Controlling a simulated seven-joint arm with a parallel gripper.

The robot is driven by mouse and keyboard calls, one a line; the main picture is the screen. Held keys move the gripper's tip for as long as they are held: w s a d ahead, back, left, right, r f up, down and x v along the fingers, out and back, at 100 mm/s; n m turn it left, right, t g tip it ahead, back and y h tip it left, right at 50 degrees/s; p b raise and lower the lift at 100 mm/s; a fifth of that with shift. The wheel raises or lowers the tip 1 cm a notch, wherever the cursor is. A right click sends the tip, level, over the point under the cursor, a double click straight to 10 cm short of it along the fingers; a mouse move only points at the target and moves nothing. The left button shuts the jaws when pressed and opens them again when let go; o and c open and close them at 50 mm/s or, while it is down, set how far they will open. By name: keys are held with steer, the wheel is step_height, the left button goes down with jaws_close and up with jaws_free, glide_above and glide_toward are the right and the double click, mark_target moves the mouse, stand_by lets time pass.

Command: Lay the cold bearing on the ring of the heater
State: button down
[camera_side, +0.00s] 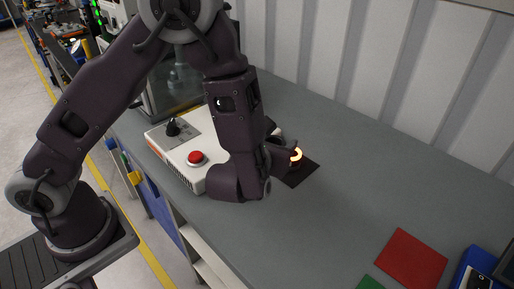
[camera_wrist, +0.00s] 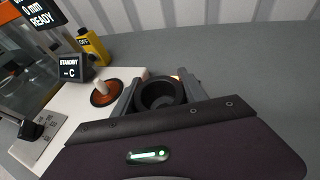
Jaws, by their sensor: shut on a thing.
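My gripper (camera_wrist: 160,92) is shut on a dark, thick ring, the bearing (camera_wrist: 152,104), with one finger on either side of it. A white unit, apparently the heater (camera_side: 160,141), stands left of the gripper. In the wrist view, a brown-orange disc (camera_wrist: 104,98) with a pale upright peg lies on its white top, left of the bearing and apart from it; I take it for the heater's ring. In the side view my arm hides this disc, and the bearing is not clear there. A dark display (camera_wrist: 74,69) behind the disc reads "STANDBY" and "- C".
A red button (camera_side: 196,157) and black knob (camera_side: 173,128) rise from the white unit. The bench right of the gripper is mostly clear.

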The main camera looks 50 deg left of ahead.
steer(key=w+a+r+n+g+y, duration=0.2)
steer(key=w+a+n+y, duration=0.1)
steer(key=a, duration=0.7)
steer(key=w+a+r+n+g+y, duration=0.2)
steer(key=a+n+g+y, duration=0.15)
steer(key=a, duration=0.65)
steer(key=shift+t, duration=0.35)
steer(key=f, duration=0.9)
steer(key=shift+w+a+f, duration=0.1)
steer(key=shift+a, duration=0.1)
steer(key=shift+f, duration=0.1)
steer(key=c, duration=0.6)
jaws_free()
steer(key=shift+f, duration=0.1)
